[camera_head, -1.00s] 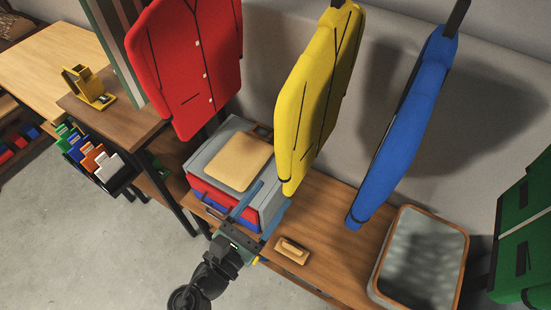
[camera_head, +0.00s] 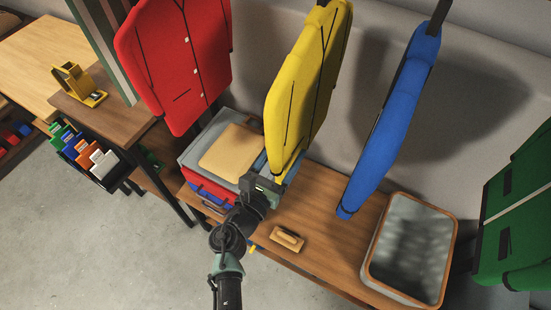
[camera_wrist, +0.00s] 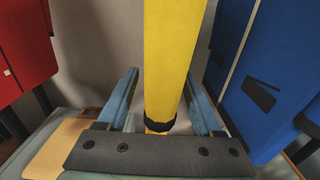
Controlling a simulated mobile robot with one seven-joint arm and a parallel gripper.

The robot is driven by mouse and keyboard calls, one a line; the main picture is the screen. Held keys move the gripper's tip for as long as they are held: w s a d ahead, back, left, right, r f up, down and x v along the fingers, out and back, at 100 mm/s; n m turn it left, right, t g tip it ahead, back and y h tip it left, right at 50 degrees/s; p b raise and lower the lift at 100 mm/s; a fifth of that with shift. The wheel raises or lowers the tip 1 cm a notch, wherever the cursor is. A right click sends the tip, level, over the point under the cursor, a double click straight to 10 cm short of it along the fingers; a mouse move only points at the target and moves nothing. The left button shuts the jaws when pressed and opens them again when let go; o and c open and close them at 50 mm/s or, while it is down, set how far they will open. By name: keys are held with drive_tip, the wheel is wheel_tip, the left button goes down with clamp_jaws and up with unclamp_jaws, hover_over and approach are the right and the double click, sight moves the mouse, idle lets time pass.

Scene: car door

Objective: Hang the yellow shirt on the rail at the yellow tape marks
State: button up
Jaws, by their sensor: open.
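The yellow shirt (camera_head: 311,75) hangs between the red shirt and the blue shirt, its rail out of view. In the head view my gripper (camera_head: 273,170) is at the shirt's lower end, partly hidden by it. In the wrist view my gripper (camera_wrist: 162,100) is open. The yellow shirt, seen edge-on (camera_wrist: 170,50), hangs between its two blue fingers, with visible gaps on both sides. A dark band (camera_wrist: 160,126) is at the bottom of the yellow sleeve. The rail and the tape marks are not in view.
The red shirt (camera_head: 178,60) hangs to the left, the blue shirt (camera_head: 395,115) close to the right and a green shirt (camera_head: 515,215) farther right. Below are stacked boxes (camera_head: 205,190), a brush-like block (camera_head: 287,239) and a grey bin with a wooden rim (camera_head: 449,255) on a wooden bench (camera_head: 325,225).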

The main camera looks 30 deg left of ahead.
drive_tip(key=shift+w, duration=0.5)
clamp_jaws()
drive_tip(key=shift+r, duration=0.1)
drive_tip(key=shift+r+p, duration=0.3)
drive_tip(key=shift+p, duration=0.05)
drive_tip(key=shift+r, duration=0.1)
